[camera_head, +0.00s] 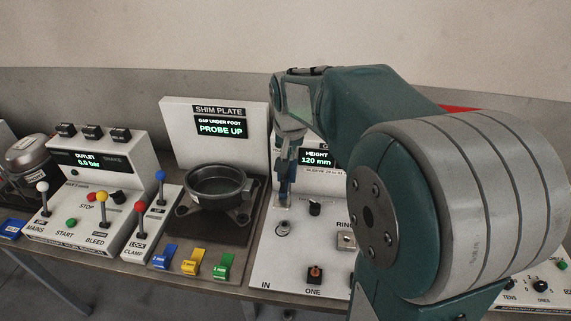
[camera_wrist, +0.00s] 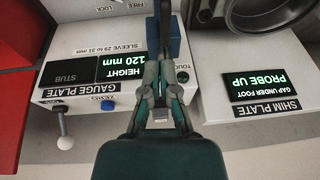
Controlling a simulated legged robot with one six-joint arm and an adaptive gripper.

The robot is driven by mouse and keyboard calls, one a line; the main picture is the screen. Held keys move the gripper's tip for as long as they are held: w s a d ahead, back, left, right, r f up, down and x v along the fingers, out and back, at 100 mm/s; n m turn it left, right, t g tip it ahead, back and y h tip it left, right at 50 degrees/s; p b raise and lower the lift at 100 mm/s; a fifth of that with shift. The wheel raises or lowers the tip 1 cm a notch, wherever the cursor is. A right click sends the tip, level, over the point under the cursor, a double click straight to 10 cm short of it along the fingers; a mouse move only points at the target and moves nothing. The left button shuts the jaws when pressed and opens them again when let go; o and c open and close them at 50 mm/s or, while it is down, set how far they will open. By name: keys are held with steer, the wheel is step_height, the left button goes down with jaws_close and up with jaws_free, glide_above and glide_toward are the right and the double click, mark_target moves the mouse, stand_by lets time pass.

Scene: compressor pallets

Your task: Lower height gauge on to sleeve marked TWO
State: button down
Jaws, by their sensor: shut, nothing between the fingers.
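The gauge plate station shows in the head view as a white panel (camera_head: 268,262) with labels IN and ONE and part of RING. Its display (camera_head: 317,158) reads HEIGHT 120 mm; the wrist view shows the same display (camera_wrist: 123,66) upside down, above GAUGE PLATE. A blue block (camera_wrist: 181,42), possibly part of the height gauge, stands beside that display. My gripper (camera_head: 285,197) points down in front of the panel's upper left; in the wrist view my gripper (camera_wrist: 165,14) is shut and empty, its fingers overlapping the blue block. Contact cannot be told. No TWO mark is visible; my arm covers the panel's right side.
Left of the panel stands the SHIM PLATE station (camera_head: 178,120) with a round dark pot (camera_head: 217,184) and blue, yellow and green tabs. Further left is a control box (camera_head: 93,222) with levers. A white-knobbed lever (camera_wrist: 58,115) stands by the gauge plate housing.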

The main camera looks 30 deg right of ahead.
steer(key=shift+w+a+f, duration=0.1)
steer(key=shift+a+f, duration=0.1)
steer(key=shift+f, duration=0.75)
steer(key=shift+w+a+f, duration=0.1)
steer(key=shift+a+f, duration=0.05)
steer(key=shift+f, duration=0.75)
